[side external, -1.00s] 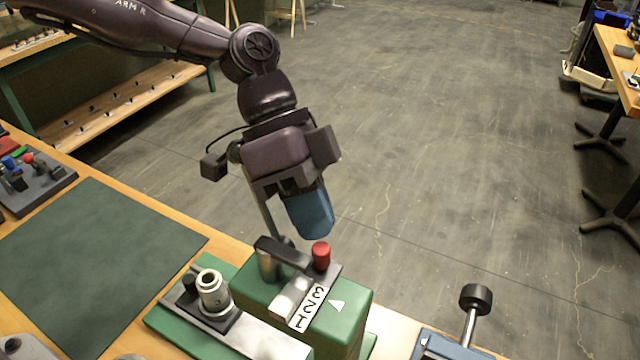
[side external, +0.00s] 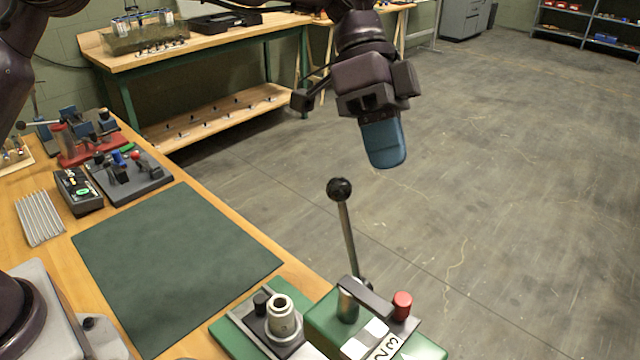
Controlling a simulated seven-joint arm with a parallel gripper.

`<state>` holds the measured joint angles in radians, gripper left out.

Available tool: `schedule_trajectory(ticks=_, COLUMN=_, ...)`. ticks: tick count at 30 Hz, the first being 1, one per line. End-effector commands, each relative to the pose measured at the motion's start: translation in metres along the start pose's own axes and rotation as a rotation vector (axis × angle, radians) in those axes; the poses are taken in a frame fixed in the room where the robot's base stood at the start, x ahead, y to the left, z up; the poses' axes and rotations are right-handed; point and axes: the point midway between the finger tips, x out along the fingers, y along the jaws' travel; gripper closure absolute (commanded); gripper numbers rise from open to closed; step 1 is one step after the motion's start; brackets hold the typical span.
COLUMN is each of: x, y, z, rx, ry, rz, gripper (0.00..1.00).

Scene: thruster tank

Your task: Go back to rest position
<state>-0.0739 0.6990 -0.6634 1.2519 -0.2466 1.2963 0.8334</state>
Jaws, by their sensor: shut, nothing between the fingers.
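My gripper (side external: 384,142), with blue fingers pressed together, hangs over the floor past the bench edge, pointing down. It is shut and empty. It is above and to the right of a lever with a black ball knob (side external: 340,189), apart from it. The lever rises from a green box (side external: 325,318) with a red knob (side external: 402,305) and a plate with printed numbers, partly cut off by the frame's bottom edge.
A grey cylindrical fitting (side external: 282,316) on a green base stands left of the box. A dark green mat (side external: 175,265) lies bare on the bench. Small devices (side external: 130,175) and metal rods (side external: 40,218) sit at the left. Another workbench (side external: 195,45) stands behind.

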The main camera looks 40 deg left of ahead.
Motion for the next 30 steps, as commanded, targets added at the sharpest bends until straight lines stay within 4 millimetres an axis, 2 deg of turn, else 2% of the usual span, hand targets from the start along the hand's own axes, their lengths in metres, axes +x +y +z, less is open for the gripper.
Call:
schedule_trajectory(ticks=3, x=0.0, y=-0.002, z=-0.001, rx=-0.051, ry=0.008, rz=-0.011, gripper=1.0)
schedule_trajectory(ticks=5, x=0.007, y=-0.004, z=0.003, rx=-0.116, ry=-0.003, rz=-0.018, gripper=1.0)
schedule_trajectory(ticks=7, x=0.02, y=-0.005, z=0.021, rx=-0.22, ry=-0.044, rz=-0.039, gripper=1.0)
schedule_trajectory(ticks=11, x=0.018, y=0.003, z=0.054, rx=-0.38, ry=-0.112, rz=-0.16, gripper=1.0)
schedule_trajectory(ticks=14, x=0.007, y=0.013, z=0.081, rx=-0.49, ry=-0.143, rz=-0.272, gripper=1.0)
schedule_trajectory(ticks=20, x=-0.032, y=0.044, z=0.146, rx=-0.715, ry=-0.134, rz=-0.532, gripper=1.0)
schedule_trajectory(ticks=24, x=-0.059, y=0.073, z=0.192, rx=-0.857, ry=-0.067, rz=-0.689, gripper=1.0)
schedule_trajectory(ticks=30, x=-0.081, y=0.118, z=0.25, rx=-0.993, ry=0.084, rz=-0.845, gripper=1.0)
